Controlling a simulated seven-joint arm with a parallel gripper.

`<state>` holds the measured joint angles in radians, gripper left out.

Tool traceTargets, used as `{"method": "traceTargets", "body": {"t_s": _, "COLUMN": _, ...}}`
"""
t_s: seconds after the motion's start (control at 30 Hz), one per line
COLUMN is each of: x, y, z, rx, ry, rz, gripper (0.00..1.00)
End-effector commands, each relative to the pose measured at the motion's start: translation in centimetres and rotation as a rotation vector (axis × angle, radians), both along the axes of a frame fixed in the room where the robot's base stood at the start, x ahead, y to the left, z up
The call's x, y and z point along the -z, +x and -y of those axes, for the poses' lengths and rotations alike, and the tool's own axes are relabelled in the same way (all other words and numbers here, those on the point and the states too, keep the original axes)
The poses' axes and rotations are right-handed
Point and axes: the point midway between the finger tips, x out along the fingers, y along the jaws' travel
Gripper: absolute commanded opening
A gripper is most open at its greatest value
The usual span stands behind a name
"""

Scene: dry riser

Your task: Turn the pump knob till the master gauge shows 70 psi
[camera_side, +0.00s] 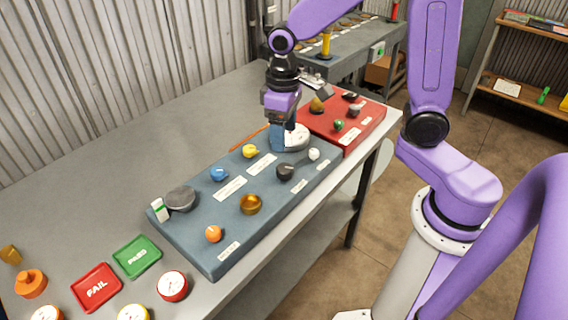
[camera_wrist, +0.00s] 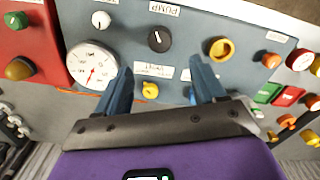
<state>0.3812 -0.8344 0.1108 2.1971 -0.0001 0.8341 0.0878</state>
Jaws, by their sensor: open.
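The pump knob (camera_wrist: 160,38) is round and black, beside an upside-down PUMP label in the wrist view; in the side view a black knob (camera_side: 285,172) sits on the blue-grey panel. A large white gauge (camera_wrist: 92,65) with a red needle, apparently the master gauge, is left of it; its figures are too small to read. In the side view my gripper partly hides this gauge (camera_side: 298,136). My gripper (camera_wrist: 160,72) is open and empty, with its blue fingers apart. In the side view my gripper (camera_side: 283,140) is above the panel's far end, apart from the black knob.
The panel (camera_side: 205,247) also holds white (camera_side: 314,154), yellow (camera_side: 250,151), blue (camera_side: 219,174), brass (camera_side: 251,204) and orange (camera_side: 213,234) knobs. A red panel (camera_side: 362,121) adjoins it. Red FAIL (camera_side: 97,287) and green PASS (camera_side: 137,257) trays and small gauges lie at the near left.

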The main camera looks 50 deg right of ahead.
Motion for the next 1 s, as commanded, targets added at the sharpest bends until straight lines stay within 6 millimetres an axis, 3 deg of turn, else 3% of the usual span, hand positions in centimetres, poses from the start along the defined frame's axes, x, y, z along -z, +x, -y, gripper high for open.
{"method": "traceTargets", "body": {"t_s": 0.2, "x": 4.2, "y": -0.1, "z": 0.1, "rx": 0.000, "ry": -0.003, "rz": -0.006, "gripper": 0.70}}
{"method": "traceTargets", "body": {"t_s": 0.5, "x": 8.5, "y": -0.1, "z": 0.0, "rx": 0.000, "ry": -0.001, "rz": -0.004, "gripper": 0.70}}
{"method": "traceTargets", "body": {"t_s": 0.7, "x": 9.9, "y": -0.1, "z": 0.0, "rx": 0.000, "ry": -0.001, "rz": -0.002, "gripper": 0.70}}
{"method": "traceTargets", "body": {"t_s": 1.0, "x": 10.3, "y": 0.0, "z": 0.0, "rx": 0.000, "ry": 0.000, "rz": 0.001, "gripper": 0.70}}
